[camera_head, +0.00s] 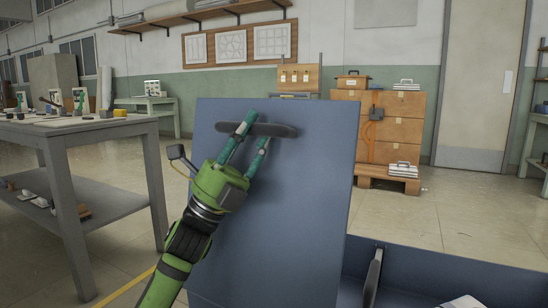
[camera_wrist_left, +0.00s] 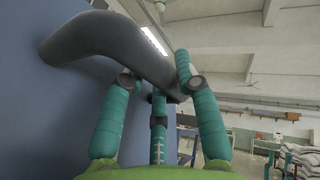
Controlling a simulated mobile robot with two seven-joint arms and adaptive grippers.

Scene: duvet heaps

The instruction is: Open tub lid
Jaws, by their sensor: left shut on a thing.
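The blue tub lid (camera_head: 270,220) stands raised, close to upright, in the middle of the head view. A dark grey bar handle (camera_head: 275,130) sits near its top edge. My left gripper (camera_head: 252,133) is at the handle, its teal fingers closed around it. In the left wrist view the handle (camera_wrist_left: 105,38) runs between the fingers of the gripper (camera_wrist_left: 155,85), with the blue lid surface (camera_wrist_left: 40,115) at the left. The blue tub (camera_head: 440,268) shows at the lower right, open on this side, with a dark handle (camera_head: 373,277) beside the lid. My right gripper is out of view.
A grey workbench (camera_head: 70,130) with small tools stands at the left. Wooden boxes (camera_head: 395,125) on a pallet stand behind the lid at the right. A white item (camera_head: 465,302) lies in the tub. Floor right of the boxes is clear.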

